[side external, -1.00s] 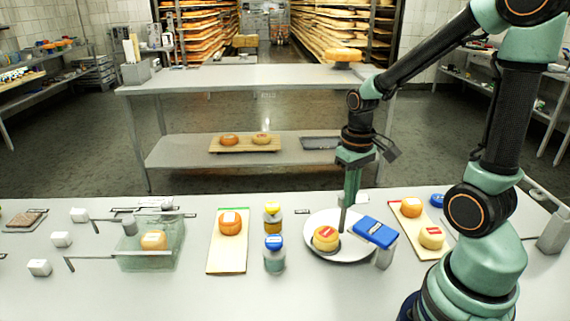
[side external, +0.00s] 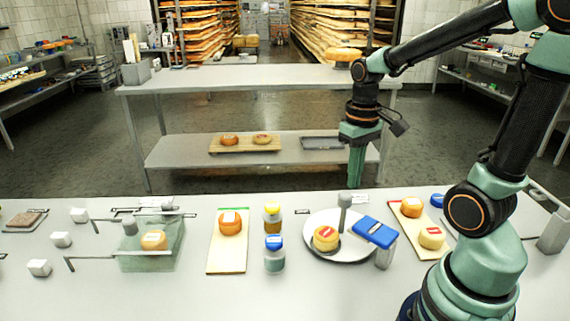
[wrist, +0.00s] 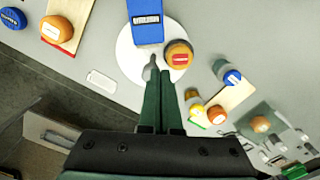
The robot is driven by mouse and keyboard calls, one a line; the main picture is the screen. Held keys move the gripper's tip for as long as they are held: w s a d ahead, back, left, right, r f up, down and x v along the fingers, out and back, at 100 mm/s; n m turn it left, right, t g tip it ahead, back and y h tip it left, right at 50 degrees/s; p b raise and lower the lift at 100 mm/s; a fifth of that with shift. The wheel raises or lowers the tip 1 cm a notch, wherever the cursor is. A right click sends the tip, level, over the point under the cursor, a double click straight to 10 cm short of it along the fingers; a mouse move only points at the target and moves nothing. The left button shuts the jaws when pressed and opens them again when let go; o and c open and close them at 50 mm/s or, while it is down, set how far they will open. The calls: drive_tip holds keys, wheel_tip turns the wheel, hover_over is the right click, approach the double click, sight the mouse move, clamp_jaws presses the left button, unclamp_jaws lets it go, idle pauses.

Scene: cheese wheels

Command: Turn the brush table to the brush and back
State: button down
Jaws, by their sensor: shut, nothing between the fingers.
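The brush table is a white round turntable (side external: 355,252) on the bench. A yellow cheese wheel with a red label (side external: 326,238) sits on its left part. A blue brush block (side external: 375,232) on a grey post overhangs its right edge, apart from the cheese in the side view. A grey upright peg (side external: 344,214) stands at the turntable's back. My gripper (side external: 355,187) is shut and empty, above and behind the peg. The wrist view shows the shut fingers (wrist: 160,80) beside the peg, with the cheese (wrist: 179,53) and brush (wrist: 146,22) beyond.
Two capped bottles (side external: 274,255) stand left of the turntable, then a board with an orange cheese (side external: 230,222) and a glass tank (side external: 165,258). Another board (side external: 412,230) with two cheeses lies right. Bare bench is in front.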

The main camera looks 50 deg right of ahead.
drive_tip(key=shift+r, duration=0.25)
wheel_tip(320, 180, down, 6)
drive_tip(key=d, duration=0.2)
drive_tip(key=shift+s+d, duration=0.25)
idle(0.6)
drive_tip(key=shift+w, duration=0.35)
idle(0.7)
